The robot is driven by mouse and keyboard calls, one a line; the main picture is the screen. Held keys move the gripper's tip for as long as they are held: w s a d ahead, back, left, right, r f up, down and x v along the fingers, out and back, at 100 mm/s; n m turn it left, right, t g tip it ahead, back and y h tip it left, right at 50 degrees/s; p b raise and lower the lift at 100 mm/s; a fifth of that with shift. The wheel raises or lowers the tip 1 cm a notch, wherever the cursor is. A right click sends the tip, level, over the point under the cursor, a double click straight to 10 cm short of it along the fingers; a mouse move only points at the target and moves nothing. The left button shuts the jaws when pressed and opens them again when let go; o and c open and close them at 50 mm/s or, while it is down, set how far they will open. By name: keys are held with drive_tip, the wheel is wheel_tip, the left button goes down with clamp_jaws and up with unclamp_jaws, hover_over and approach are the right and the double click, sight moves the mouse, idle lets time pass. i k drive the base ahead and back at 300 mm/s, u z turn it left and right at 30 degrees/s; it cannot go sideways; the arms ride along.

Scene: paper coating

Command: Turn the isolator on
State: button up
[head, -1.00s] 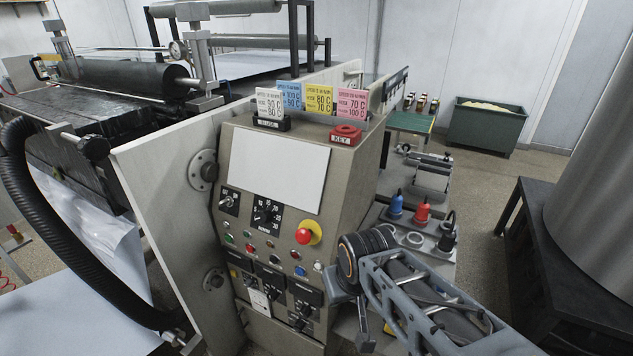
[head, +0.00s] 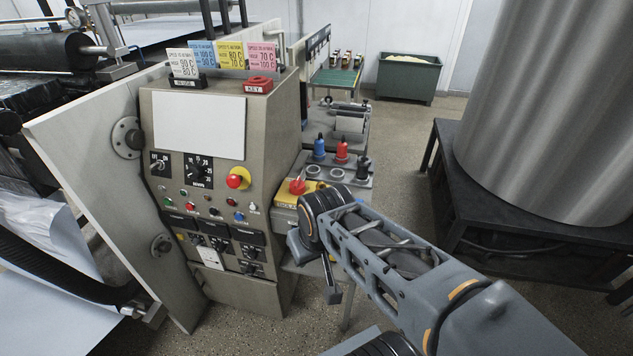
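A red rotary knob (head: 297,187) sits on a yellow box (head: 284,201) beside the right side of the control cabinet. It looks like an isolator switch, but its label is too small to read and its setting cannot be told. My arm's wrist stands just right of the box and hides part of it. My gripper (head: 331,284) hangs below the wrist, apart from the knob, with one dark finger showing. The rest of the gripper is hidden, so I cannot tell its opening.
The control cabinet (head: 221,195) carries an OFF/ON switch (head: 159,165), a red stop button on yellow (head: 238,178) and several lamps. A red KEY holder (head: 258,85) is on top. Bottles (head: 341,151) stand behind my wrist. A large metal cylinder (head: 550,110) on a black stand is at right.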

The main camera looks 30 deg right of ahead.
sight(297, 187)
drive_tip(key=z, duration=0.3)
drive_tip(key=i, duration=0.5)
drive_tip(key=z, duration=1.8)
drive_tip(key=k, duration=0.95)
drive_tip(key=u, duration=1.7)
drive_tip(key=i, duration=1)
drive_tip(key=z, duration=0.05)
